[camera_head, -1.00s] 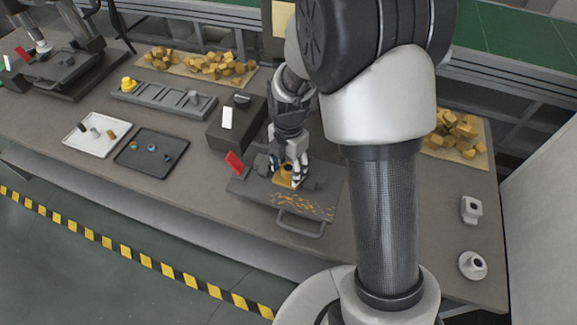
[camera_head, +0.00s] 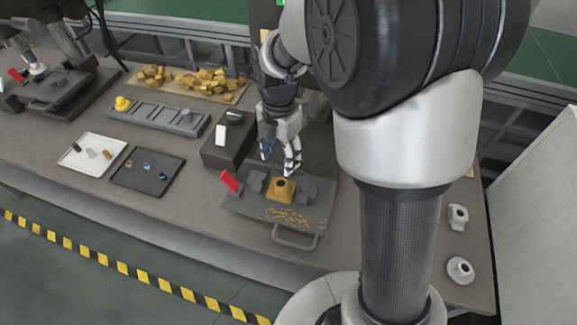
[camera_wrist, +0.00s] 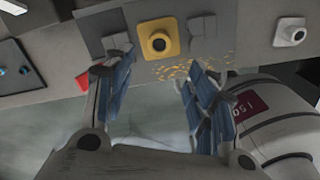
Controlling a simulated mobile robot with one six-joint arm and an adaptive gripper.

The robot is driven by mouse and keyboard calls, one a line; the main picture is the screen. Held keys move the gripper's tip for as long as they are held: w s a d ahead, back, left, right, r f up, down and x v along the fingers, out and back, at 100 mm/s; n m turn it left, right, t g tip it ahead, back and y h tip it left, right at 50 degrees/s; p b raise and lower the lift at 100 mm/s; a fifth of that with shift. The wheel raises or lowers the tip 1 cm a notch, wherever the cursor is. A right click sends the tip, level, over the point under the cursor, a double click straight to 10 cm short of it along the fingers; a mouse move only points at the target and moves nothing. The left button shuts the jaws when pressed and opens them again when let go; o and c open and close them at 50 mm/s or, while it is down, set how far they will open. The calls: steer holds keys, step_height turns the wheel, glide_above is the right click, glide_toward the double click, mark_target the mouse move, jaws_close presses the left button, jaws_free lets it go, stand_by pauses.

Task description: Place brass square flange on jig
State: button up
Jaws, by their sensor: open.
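The brass square flange (camera_head: 281,190) sits on the grey jig (camera_head: 247,205), between its dark clamp blocks. In the wrist view the flange (camera_wrist: 159,38) shows as a yellow square with a dark central hole, near the top, and the jig plate (camera_wrist: 140,62) lies around it. My gripper (camera_head: 280,166) is above and just behind the flange in the head view, apart from it. Its blue-padded fingers are spread with nothing between them, as the wrist view of the gripper (camera_wrist: 155,85) also shows. Brass-coloured chips lie on the jig's front part. The flange's underside is hidden.
A dark box (camera_head: 228,138) stands behind the jig at left. A white tray (camera_head: 78,165) and a dark tray (camera_head: 165,183) with small parts lie further left. Two pale flanged parts, one upright (camera_head: 458,217) and one lower (camera_head: 460,270), stand at right. Brass-coloured pieces (camera_head: 205,82) lie at the back.

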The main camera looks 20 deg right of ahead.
steer(key=s+r+m+t, duration=0.2)
steer(key=s+r+m, duration=0.7)
steer(key=r+m, duration=0.1)
steer(key=s+r+m+t, duration=0.2)
steer(key=s+r+m, duration=0.1)
steer(key=s+m, duration=0.9)
steer(key=shift+s+r+m+t, duration=0.2)
steer(key=shift+m+t, duration=0.1)
steer(key=shift+m, duration=0.7)
steer(key=shift+w, duration=0.1)
steer(key=shift+c, duration=0.2)
